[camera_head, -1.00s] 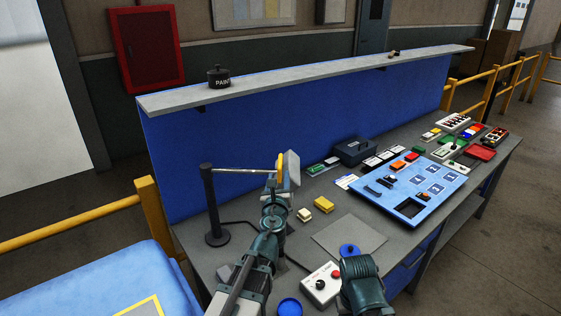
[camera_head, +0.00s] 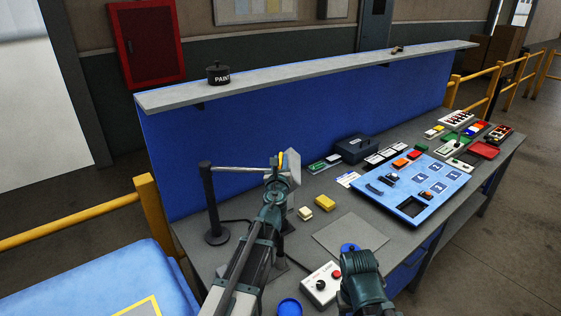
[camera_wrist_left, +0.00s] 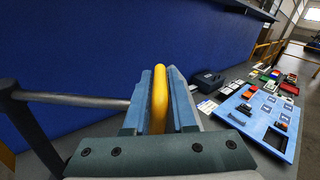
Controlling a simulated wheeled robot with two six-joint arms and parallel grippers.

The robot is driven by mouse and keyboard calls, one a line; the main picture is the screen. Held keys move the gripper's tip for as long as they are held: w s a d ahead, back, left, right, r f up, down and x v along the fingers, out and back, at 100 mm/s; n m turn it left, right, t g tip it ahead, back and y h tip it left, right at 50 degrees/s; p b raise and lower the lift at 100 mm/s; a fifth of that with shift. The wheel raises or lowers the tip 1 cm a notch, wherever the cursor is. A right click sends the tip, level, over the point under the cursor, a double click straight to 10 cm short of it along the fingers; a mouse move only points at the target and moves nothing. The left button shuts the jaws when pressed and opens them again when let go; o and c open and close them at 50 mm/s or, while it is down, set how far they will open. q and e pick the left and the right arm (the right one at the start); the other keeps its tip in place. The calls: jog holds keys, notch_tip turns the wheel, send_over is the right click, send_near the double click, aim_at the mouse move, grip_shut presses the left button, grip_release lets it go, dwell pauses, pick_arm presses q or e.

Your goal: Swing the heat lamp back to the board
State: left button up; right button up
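The heat lamp has a dark post (camera_head: 213,205) at the table's left end, a light horizontal arm (camera_head: 238,170) and a grey head (camera_head: 292,168). A yellow handle (camera_wrist_left: 160,95) stands at the head. My left gripper (camera_head: 278,175) is at the head and hides most of the handle. In the left wrist view its two blue fingers (camera_wrist_left: 160,100) lie close against both sides of the handle. The blue board (camera_head: 432,203), with cards, small parts and a dark square opening, lies on the table right of the lamp.
A yellow block (camera_head: 325,202) and a cream block (camera_head: 305,213) lie between lamp and board. A grey plate (camera_head: 350,237) and a white control box (camera_head: 320,285) are nearer. A dark blue box (camera_head: 354,149) stands behind the board. A blue panel (camera_head: 300,128) closes the back.

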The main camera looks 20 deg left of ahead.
pick_arm(q)
grip_shut()
dwell(1.1)
